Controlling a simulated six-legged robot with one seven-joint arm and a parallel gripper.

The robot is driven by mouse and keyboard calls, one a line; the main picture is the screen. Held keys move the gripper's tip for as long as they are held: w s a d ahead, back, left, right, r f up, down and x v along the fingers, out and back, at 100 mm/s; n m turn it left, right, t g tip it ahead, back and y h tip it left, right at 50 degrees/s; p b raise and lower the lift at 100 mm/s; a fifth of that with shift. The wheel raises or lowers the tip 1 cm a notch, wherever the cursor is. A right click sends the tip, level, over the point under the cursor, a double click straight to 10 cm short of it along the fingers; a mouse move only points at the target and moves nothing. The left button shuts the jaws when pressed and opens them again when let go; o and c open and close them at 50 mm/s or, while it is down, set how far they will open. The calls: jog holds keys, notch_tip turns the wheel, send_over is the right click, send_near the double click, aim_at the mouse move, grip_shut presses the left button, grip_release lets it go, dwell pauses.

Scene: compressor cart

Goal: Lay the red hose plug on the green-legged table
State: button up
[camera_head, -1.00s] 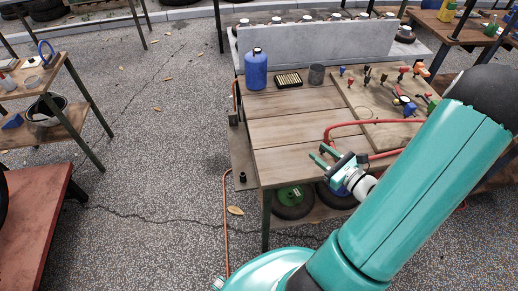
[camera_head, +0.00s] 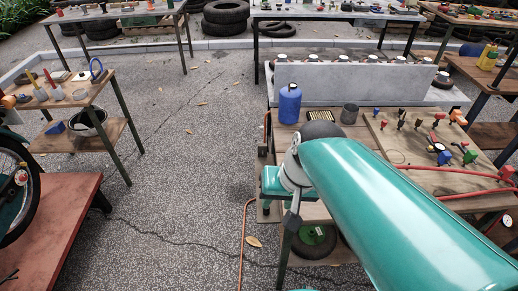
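A board (camera_head: 400,150) on the wooden table (camera_head: 352,132) in the middle carries several small fittings with coloured ends. Some are red, such as a small red one (camera_head: 417,122), but I cannot tell which, if any, is the red hose plug. The two-tier table (camera_head: 118,140) at the left has dark greenish legs; leg colours elsewhere are too dark to be sure. My gripper (camera_head: 282,200) seems to be at the wrist end, left of the wooden table's front part. Its fingers are not clear and I see nothing surely held in it.
A blue bottle (camera_head: 289,104) and a dark cup (camera_head: 349,114) stand at the wooden table's back. A red hose (camera_head: 450,182) crosses its right side. The left table holds cups, a blue ring (camera_head: 96,69) and a bucket (camera_head: 88,120) below. Pavement between is clear.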

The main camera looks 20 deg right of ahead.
jog(key=r+n, duration=0.1)
jog(key=r+n+t+h, duration=0.1)
jog(key=r, duration=0.1)
jog(key=r+n+t, duration=0.1)
jog(key=r, duration=0.1)
jog(key=shift+s+a+h, duration=0.25)
jog(key=shift+a+h, duration=0.05)
jog(key=shift+h, duration=0.1)
jog(key=shift+o, duration=0.6)
